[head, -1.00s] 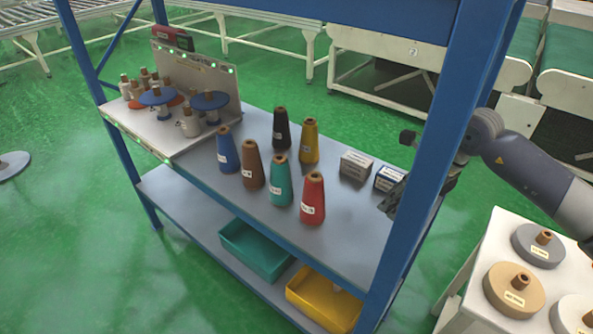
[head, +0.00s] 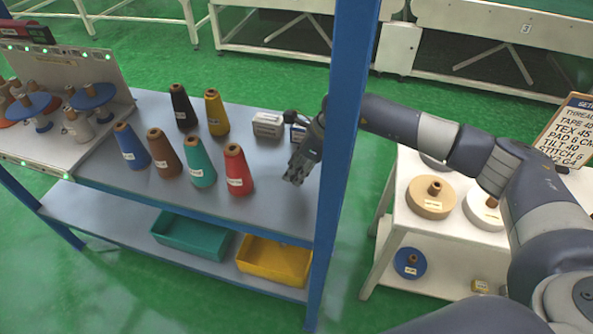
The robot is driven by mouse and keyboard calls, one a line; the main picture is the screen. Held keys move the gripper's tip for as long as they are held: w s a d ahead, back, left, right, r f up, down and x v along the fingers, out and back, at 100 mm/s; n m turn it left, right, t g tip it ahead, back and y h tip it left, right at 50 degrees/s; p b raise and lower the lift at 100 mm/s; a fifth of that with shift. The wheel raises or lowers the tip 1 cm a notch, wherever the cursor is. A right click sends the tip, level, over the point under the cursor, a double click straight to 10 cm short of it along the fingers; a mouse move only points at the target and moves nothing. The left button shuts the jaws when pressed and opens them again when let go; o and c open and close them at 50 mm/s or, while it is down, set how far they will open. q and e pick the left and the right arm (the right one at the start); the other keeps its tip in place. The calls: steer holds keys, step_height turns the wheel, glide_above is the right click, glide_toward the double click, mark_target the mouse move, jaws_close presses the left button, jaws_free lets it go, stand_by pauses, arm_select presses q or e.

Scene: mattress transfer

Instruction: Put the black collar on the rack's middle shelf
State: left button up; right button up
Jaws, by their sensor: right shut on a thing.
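The blue rack (head: 348,130) has a grey middle shelf (head: 262,205) with thread cones on it and a lower shelf with bins. My right gripper (head: 294,178) reaches past the rack's blue post, over the right end of the middle shelf. It is shut on a small dark thing, taken to be the black collar, which barely stands out from the dark fingers. I cannot tell whether it touches the shelf. No other black collar shows. My left gripper is not in view.
A red cone (head: 237,170) and several other cones stand left of the gripper. The post (head: 345,190) is close to my arm. A white cart (head: 385,228) with discs stands right. Bare shelf surrounds the fingers.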

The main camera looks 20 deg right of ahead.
step_height(320, 180, down, 2)
steer(key=shift+f, duration=0.1)
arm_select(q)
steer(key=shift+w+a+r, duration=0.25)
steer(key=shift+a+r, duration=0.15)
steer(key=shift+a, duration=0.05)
arm_select(e)
steer(key=shift+d+f, duration=0.1)
steer(key=shift+f, duration=0.2)
steer(key=shift+f+b, duration=0.45)
steer(key=shift+b, duration=0.05)
steer(key=o, duration=1)
steer(key=shift+r, duration=0.1)
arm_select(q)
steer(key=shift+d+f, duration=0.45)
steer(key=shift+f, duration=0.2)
arm_select(e)
steer(key=shift+o, duration=0.2)
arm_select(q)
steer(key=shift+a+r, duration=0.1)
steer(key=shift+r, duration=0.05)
arm_select(e)
steer(key=shift+r, duration=0.1)
